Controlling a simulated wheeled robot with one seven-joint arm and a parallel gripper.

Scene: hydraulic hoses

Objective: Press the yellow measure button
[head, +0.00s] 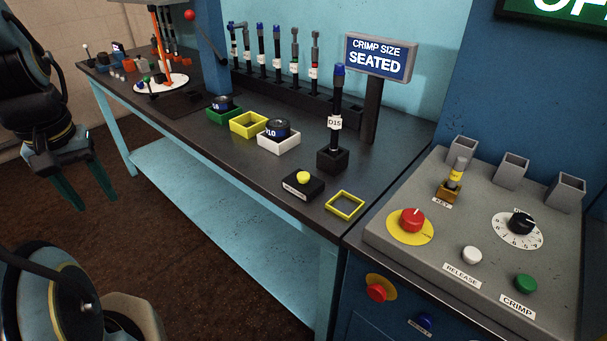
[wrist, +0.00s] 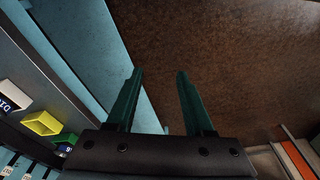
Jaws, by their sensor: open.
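The yellow measure button (head: 303,177) is a small dome on a black box with a white label, on the dark bench top near its front edge in the head view. My gripper (head: 94,201) hangs at the left of the head view, out in front of the bench, well to the left of the button and apart from it. Its two green fingers point down and are apart, with nothing between them. The wrist view shows the same open fingers (wrist: 157,78) over the brown floor and the bench's blue frame. The button is not visible in the wrist view.
A yellow square outline (head: 344,205) lies right of the button box. A hose labelled D15 (head: 335,122) stands upright in a black block behind it. White (head: 279,145), yellow and green trays sit to the left. A grey control panel (head: 460,220) stands at right.

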